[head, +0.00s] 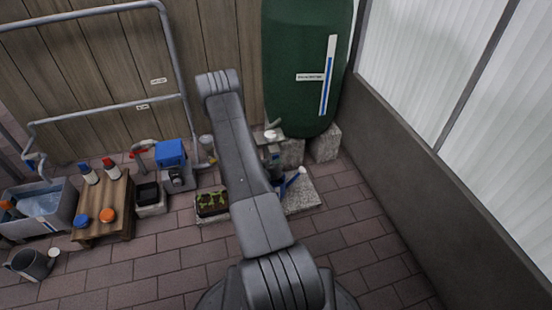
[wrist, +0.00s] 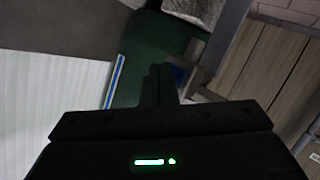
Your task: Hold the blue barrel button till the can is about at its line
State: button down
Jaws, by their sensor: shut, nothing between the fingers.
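The green barrel (head: 295,55) stands on concrete blocks at the back, with a white upright gauge showing a blue column (head: 328,85). In the wrist view the barrel (wrist: 135,60) lies behind my gripper (wrist: 160,72), whose dark fingers are together and empty. A small blue patch (wrist: 179,76) shows just right of the fingertips; it may be the button, and contact cannot be told. In the head view my arm hides much of the area below the barrel. The can under the barrel cannot be made out.
A wooden stand (head: 104,205) with bottles and coloured lids, a grey water trough (head: 42,208) and a dark watering can (head: 33,263) are at left. A seedling tray (head: 212,204) lies beside my arm. A glazed wall bounds the right; paving there is clear.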

jog(key=shift+w+a, duration=0.1)
jog(key=shift+w, duration=0.3)
dwell(0.3)
jog(key=shift+s+d+b, duration=0.25)
jog(key=shift+s+b, duration=0.1)
jog(key=shift+s, duration=0.45)
jog(key=s, duration=0.1)
jog(key=s+d, duration=0.1)
jog(key=s, duration=0.2)
jog(key=shift+s+d+b, duration=0.25)
jog(key=shift+s+b, duration=0.1)
jog(key=shift+s, duration=0.05)
jog(key=p, duration=0.1)
jog(key=w+p, duration=0.2)
jog(key=shift+a+r, duration=0.25)
